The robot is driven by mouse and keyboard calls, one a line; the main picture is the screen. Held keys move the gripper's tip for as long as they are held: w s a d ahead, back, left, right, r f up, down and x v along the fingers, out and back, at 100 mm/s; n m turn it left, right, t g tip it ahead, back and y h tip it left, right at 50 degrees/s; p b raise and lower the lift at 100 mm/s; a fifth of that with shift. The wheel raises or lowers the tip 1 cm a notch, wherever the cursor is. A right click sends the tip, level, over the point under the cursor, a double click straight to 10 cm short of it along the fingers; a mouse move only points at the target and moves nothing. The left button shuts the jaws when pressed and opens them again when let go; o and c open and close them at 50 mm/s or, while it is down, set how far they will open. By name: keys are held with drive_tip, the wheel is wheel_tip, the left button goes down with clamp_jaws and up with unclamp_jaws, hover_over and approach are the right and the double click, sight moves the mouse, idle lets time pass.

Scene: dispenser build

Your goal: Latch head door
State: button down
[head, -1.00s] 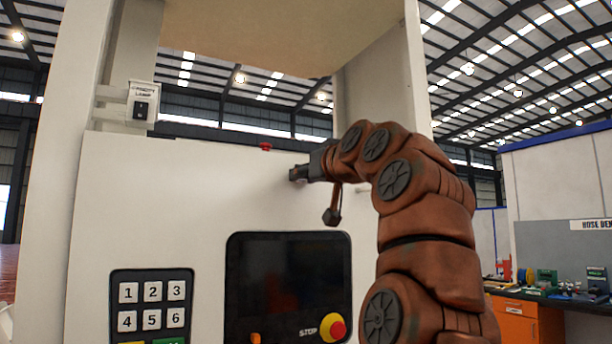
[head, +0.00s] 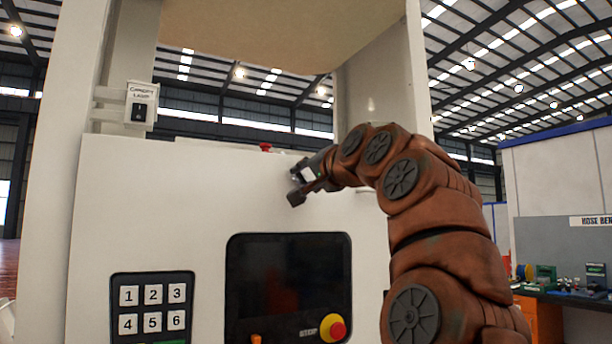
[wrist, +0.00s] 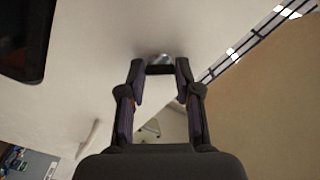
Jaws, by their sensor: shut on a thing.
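The white front panel (head: 140,200), which I take for the head door, stands upright and carries a keypad and a dark screen. My gripper (head: 297,174) is against its upper right part, below the top edge. In the wrist view, my gripper (wrist: 160,68) has its fingertips shut on a small shiny metal piece (wrist: 160,58) at the white surface. I cannot tell whether this piece is the latch. In the head view the piece is hidden by my gripper and wrist.
The keypad (head: 152,305), dark screen (head: 288,285) and yellow-red stop button (head: 333,327) are below my gripper. A small red knob (head: 265,147) tops the panel. A canopy lamp switch box (head: 140,105) is at upper left. A workbench (head: 570,296) stands at right.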

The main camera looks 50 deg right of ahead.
drive_tip(key=m, duration=0.3)
drive_tip(key=shift+m, duration=0.3)
drive_tip(key=shift+m+p, duration=0.35)
drive_tip(key=shift+m, duration=1.55)
drive_tip(key=c, duration=0.8)
unclamp_jaws()
drive_tip(key=shift+s, duration=0.1)
drive_tip(key=v, duration=1.2)
